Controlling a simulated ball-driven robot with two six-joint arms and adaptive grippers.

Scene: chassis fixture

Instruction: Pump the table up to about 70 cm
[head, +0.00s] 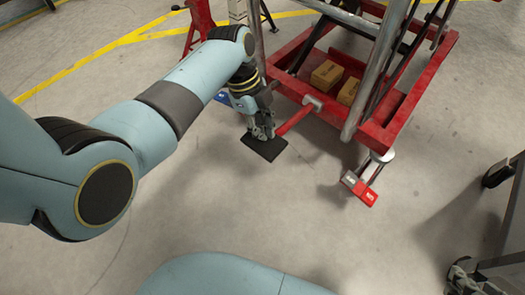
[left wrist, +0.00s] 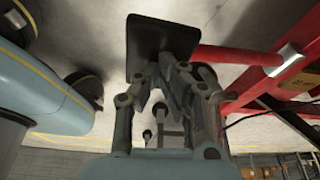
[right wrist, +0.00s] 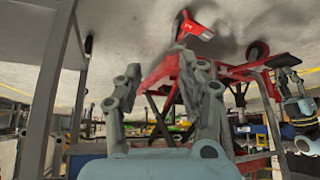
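The red lift table's base (head: 425,85) stands at the upper right of the head view; its top is out of view. A red lever (head: 295,120) runs from its near side to a flat black foot pad (head: 265,147). My left gripper (head: 262,133) points down at the pad, its fingertips at or just above it; contact is unclear. In the left wrist view the fingers (left wrist: 163,65) look closed together, the pad (left wrist: 160,37) beyond them. A red and white pedal (head: 360,188) sits right of the lever. My right gripper (right wrist: 162,70) is open and empty, away from the table.
Two cardboard boxes (head: 327,74) (head: 348,92) lie in the table's base. A red stand (head: 200,20) is behind my left arm. A grey frame (head: 508,195) with a caster stands at the right edge. The floor before the pad is clear.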

